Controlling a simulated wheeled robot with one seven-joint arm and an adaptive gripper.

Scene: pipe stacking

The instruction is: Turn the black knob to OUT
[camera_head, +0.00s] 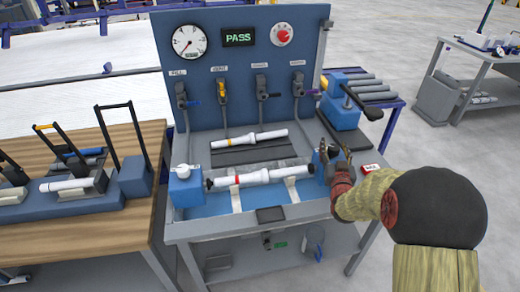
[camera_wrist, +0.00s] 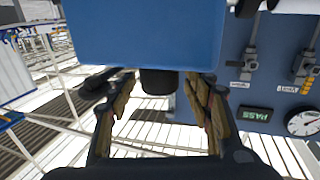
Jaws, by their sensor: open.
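The black knob (camera_wrist: 158,82) shows in the wrist view as a short dark cylinder on the edge of a blue block (camera_wrist: 145,35). Its markings cannot be read. My gripper (camera_wrist: 161,85) is open, with one finger on each side of the knob and visible gaps between. In the head view my gripper (camera_head: 335,156) is at the blue block (camera_head: 322,172) at the right end of the bench fixture. The knob cannot be made out there behind my fingers.
A white pipe (camera_head: 258,177) lies in the fixture, left of my gripper. Another white pipe (camera_head: 249,139) lies behind it. The panel (camera_head: 240,70) carries a gauge, a PASS display, a red knob and several valves. A blue clamp (camera_head: 341,108) stands behind my gripper.

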